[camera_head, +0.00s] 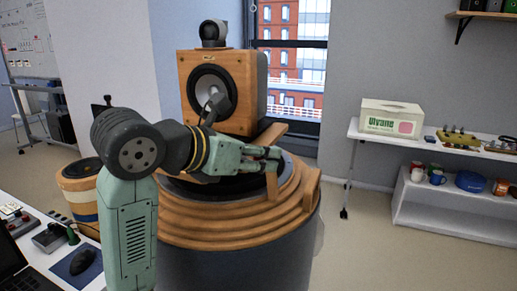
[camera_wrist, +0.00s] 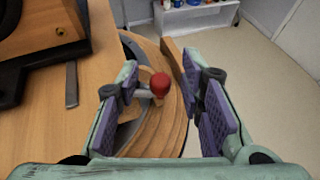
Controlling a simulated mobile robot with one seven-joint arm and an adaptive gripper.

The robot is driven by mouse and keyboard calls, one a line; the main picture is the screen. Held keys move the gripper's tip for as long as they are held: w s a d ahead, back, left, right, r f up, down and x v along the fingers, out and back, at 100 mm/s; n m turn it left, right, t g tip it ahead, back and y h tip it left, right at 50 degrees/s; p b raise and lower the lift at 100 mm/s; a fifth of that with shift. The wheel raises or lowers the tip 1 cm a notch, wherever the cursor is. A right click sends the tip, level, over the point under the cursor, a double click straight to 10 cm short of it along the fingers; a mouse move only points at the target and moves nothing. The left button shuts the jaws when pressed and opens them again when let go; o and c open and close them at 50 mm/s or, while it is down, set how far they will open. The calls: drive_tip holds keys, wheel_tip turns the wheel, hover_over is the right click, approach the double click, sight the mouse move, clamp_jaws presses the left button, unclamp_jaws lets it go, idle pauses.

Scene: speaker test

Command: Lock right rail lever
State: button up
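A lever with a red ball knob (camera_wrist: 160,84) and a pale shaft shows in the wrist view, beside the round wooden stand. It is probably the right rail lever. My gripper (camera_wrist: 160,62) is open, its purple-padded fingers on either side of the knob. The knob appears nearer the left finger, and I cannot tell whether they touch. In the head view my gripper (camera_head: 274,160) reaches right over the stand's edge, and the knob cannot be made out. The wooden speaker (camera_head: 209,88) stands upright on the stand behind my gripper. The lever's base and the rail are not clearly visible.
The stepped wooden stand (camera_head: 235,225) fills the middle. A wooden bar (camera_wrist: 177,62) lies close to my right finger. A white table (camera_head: 375,136) with a box (camera_head: 391,118) stands at the right. A desk with devices (camera_head: 50,237) is at the left. Floor right of the stand is clear.

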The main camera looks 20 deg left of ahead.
drive_tip(key=shift+w+f, duration=0.1)
drive_tip(key=shift+w, duration=0.05)
clamp_jaws()
idle(0.4)
